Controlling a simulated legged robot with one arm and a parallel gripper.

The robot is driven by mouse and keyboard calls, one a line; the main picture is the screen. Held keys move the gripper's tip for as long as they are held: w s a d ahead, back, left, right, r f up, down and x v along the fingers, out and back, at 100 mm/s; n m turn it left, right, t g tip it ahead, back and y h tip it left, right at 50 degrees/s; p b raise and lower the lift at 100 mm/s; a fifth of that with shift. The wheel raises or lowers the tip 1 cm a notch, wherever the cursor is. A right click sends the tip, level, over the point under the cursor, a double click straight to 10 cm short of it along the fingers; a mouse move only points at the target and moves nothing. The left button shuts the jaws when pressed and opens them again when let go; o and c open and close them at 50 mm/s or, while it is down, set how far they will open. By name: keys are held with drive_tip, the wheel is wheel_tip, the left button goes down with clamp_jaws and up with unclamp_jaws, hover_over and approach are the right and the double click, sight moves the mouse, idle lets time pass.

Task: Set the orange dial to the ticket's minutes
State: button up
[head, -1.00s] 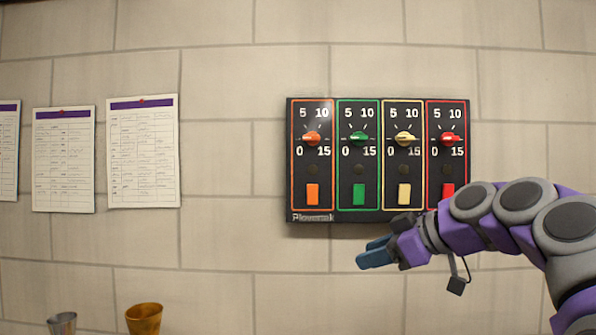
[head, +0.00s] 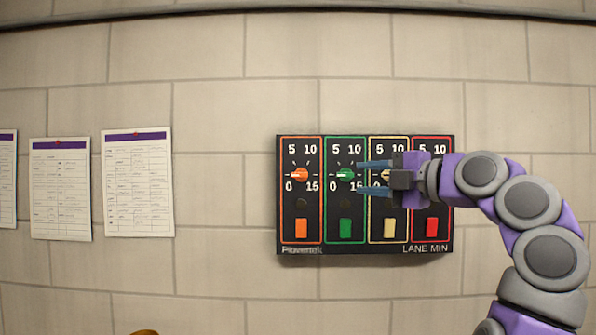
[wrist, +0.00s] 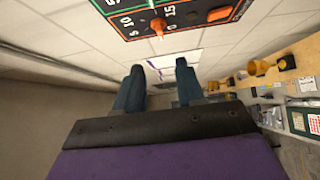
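The orange dial (head: 300,175) is on the leftmost, orange-edged lane of the black wall panel (head: 388,248). Its scale reads 0, 5, 10, 15. A pale mark on the knob appears to point left, between 0 and 5, but it is small. The orange dial also shows at the top of the wrist view (wrist: 157,26). My gripper (head: 360,178) is open and empty, fingers pointing left. In the head view it overlaps the green and cream lanes, right of the orange dial and apart from it. Its fingers show spread in the wrist view (wrist: 158,70). No ticket is identifiable.
The green dial (head: 345,175) sits close to my fingertips in the picture. My gripper partly covers the cream dial and hides the red one. Coloured buttons line the panel's lower part. Papers with purple headers (head: 138,190) hang at left, their text unreadable. The wall between is bare.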

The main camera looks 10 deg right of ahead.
sight(306, 176)
drive_tip(key=p+x, duration=0.4)
drive_tip(key=x, duration=1.3)
drive_tip(key=shift+w+a+p, duration=0.2)
drive_tip(key=shift+a+p, duration=0.05)
drive_tip(key=shift+p, duration=0.15)
drive_tip(key=shift+c, duration=0.2)
clamp_jaws()
drive_tip(key=shift+f, duration=0.1)
